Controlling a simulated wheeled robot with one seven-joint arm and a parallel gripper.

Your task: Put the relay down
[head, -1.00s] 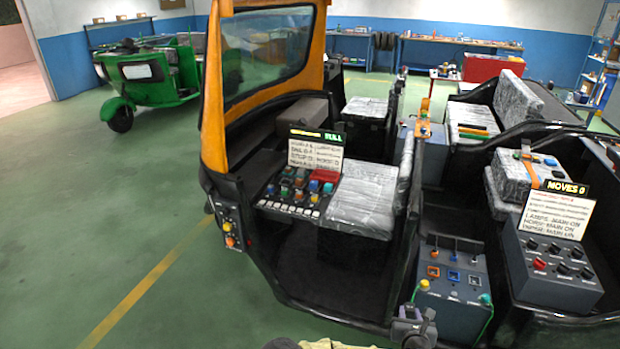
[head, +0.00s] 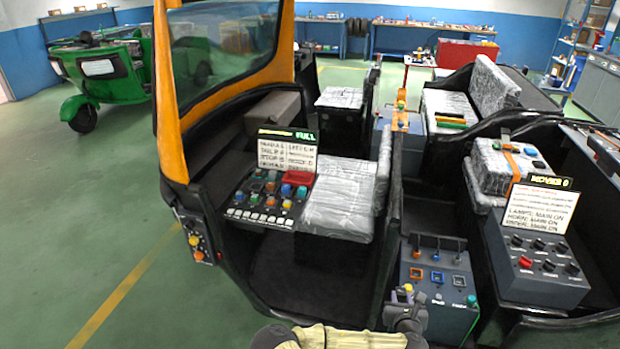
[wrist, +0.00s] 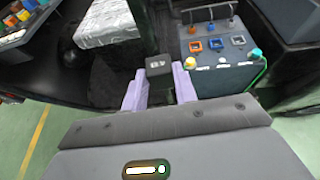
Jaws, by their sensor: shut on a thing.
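A small black block with pale marks on top, which I take to be the relay (wrist: 158,65), is between the purple fingers of my gripper (wrist: 159,92) in the wrist view. The fingers are shut on it, above the dark vehicle floor and left of a grey socket box (wrist: 225,78). In the head view my gripper (head: 405,312) is at the bottom, at the front left of the box (head: 440,315); the relay cannot be made out there.
A grey switch box (head: 535,280) with a sign is to the right. A silver-wrapped seat (head: 340,200) and button panel (head: 265,195) are left. Green floor (head: 60,220) is clear.

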